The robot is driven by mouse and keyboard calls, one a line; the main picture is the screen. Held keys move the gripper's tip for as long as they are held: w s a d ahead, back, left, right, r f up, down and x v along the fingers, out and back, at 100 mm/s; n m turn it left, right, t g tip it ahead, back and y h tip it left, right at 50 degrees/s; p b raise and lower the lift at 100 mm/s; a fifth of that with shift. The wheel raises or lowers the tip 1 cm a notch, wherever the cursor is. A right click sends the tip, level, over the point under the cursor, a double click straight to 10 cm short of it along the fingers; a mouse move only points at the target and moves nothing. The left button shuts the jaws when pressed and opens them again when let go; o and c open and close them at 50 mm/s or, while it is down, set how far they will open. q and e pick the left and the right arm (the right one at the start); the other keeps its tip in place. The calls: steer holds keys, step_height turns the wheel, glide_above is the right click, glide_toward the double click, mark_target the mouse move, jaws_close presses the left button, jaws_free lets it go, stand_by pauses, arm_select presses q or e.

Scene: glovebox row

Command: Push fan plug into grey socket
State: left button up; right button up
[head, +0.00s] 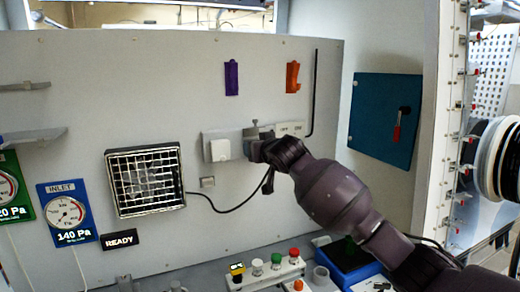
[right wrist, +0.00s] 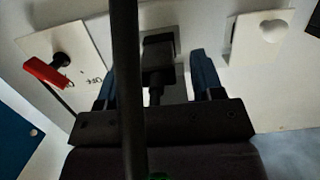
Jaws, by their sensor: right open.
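The fan (head: 146,181) is a square black-framed unit with a pale grille on the wall. Its black cord (head: 228,209) runs right and up to my right gripper. My right gripper (head: 253,146) is at the wall, just right of a white-covered outlet (head: 220,150), and hides what lies behind it. In the right wrist view the black fan plug (right wrist: 158,54) stands at the grey socket (right wrist: 178,40), between the two blue fingers of my gripper (right wrist: 155,80). The fingers are apart, with gaps on both sides of the plug. I cannot tell how deep the plug sits. My left gripper is out of view.
A plate with a red lever (right wrist: 48,74) is beside the socket in the right wrist view. A dark bar (right wrist: 128,90) crosses that view. Purple (head: 231,78) and orange (head: 293,77) holders hang above. A button box (head: 266,271) and blue tray (head: 347,262) stand below.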

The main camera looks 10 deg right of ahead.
steer(key=b+v, duration=0.2)
steer(key=v, duration=0.8)
steer(key=shift+s+r, duration=0.2)
steer(key=shift+s, duration=0.15)
steer(key=shift+d, duration=0.1)
